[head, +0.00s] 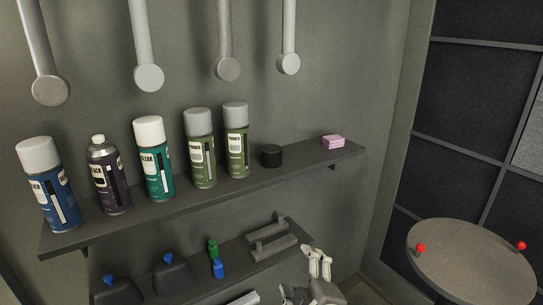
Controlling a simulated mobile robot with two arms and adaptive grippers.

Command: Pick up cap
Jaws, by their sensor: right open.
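A short black cylinder that looks like a cap (271,156) stands on the upper shelf, right of the spray cans. The dark purple spray can (109,180) has no cap over its nozzle; the other cans wear white or grey caps. My right gripper (318,262) is at the bottom of the head view, below the upper shelf and right of the lower shelf's end. Its pale fingers point up; it is open and apart from the cap. My left gripper is not in view.
The upper shelf (225,187) also holds a pink block (333,142) at its right end. The lower shelf (203,284) carries blue- and green-topped items and grey parts. Grey pipes hang above. A round table (470,262) with red knobs stands at right.

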